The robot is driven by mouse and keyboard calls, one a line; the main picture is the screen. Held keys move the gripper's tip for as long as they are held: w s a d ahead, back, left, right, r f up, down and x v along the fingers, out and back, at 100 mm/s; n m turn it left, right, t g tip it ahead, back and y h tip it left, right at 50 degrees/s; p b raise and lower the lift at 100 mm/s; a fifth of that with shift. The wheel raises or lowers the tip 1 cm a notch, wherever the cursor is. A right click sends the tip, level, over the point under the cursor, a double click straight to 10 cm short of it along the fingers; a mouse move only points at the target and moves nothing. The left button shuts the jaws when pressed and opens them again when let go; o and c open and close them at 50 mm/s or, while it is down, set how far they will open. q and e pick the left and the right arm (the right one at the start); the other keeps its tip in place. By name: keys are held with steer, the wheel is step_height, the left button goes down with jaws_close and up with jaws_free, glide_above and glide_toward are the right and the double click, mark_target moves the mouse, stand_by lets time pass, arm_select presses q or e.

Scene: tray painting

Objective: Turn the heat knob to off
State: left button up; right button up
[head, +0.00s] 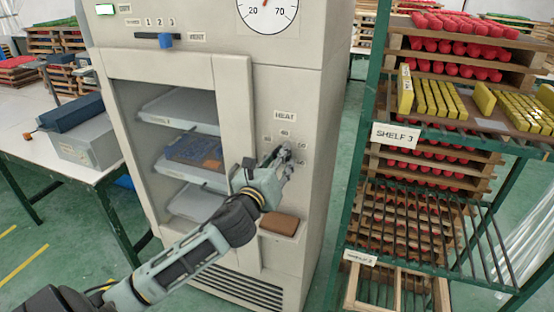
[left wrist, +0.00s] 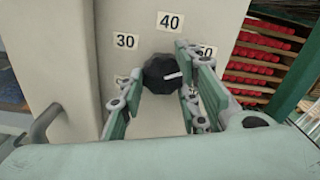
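The heat knob (left wrist: 158,74) is black and faceted, on the cabinet's pale front panel. Its white pointer line points to the right, roughly toward the partly covered label at the right. Labels 30 (left wrist: 125,41) and 40 (left wrist: 170,21) show above it. Another label at its lower left is partly hidden. In the head view the HEAT label (head: 285,115) sits above the dial, and my gripper hides the knob. My left gripper (head: 285,160) is open at the knob, its fingers on either side of it. I cannot tell whether they touch it. My right gripper is out of view.
The cabinet (head: 300,85) has a glass door with a handle left of the dial, and trays inside. A brown block (head: 279,224) sits below the knob. A green rack (head: 375,75) with several loaded shelves stands close at right. A table (head: 60,155) stands at left.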

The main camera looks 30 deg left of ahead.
arm_select(q)
steer(key=c, duration=0.4)
steer(key=shift+a, duration=0.1)
steer(key=shift+c, duration=0.2)
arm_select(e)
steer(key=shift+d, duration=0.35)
